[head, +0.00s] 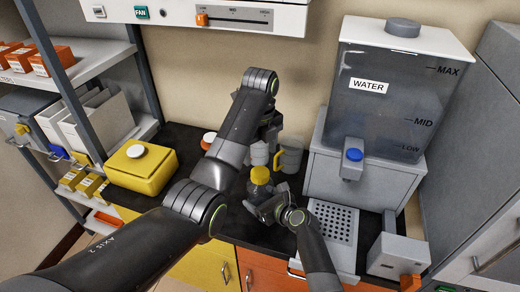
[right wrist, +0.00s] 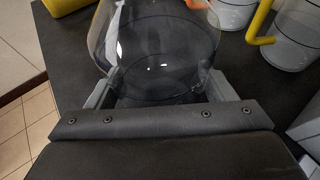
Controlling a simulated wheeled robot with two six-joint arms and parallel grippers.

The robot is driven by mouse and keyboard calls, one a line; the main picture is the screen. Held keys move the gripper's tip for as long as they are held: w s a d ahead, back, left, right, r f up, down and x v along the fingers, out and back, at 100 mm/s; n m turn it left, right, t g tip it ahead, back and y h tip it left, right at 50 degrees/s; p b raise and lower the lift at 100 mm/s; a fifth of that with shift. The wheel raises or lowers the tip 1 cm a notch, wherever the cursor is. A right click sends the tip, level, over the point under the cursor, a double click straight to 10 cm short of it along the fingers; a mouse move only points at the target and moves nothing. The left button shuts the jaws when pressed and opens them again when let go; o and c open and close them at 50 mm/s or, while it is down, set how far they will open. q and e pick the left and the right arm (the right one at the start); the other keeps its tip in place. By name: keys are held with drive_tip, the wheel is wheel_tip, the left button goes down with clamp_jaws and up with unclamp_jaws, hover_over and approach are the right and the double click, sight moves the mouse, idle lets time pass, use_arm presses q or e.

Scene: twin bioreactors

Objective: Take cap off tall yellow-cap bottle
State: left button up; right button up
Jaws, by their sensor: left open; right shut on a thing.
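The tall yellow-cap bottle (head: 258,190) stands upright on the dark counter, with its yellow cap (head: 260,175) on top. My right gripper (head: 262,207) is shut on the bottle's body from the front right. In the right wrist view the clear bottle body (right wrist: 155,45) sits between the jaws; its cap is out of that view. My left gripper (head: 271,132) is open, behind and above the cap and apart from it. It points downward and is partly hidden by my left arm, so its fingertips are hard to make out.
A yellow box with a white lid (head: 140,170) is at left. The water tank (head: 390,90) and its drip grid (head: 333,222) fill the right side.

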sight(260, 172)
use_arm(q)
drive_tip(key=m, duration=0.6)
drive_tip(key=shift+f, duration=4)
drive_tip(key=shift+c, duration=0.2)
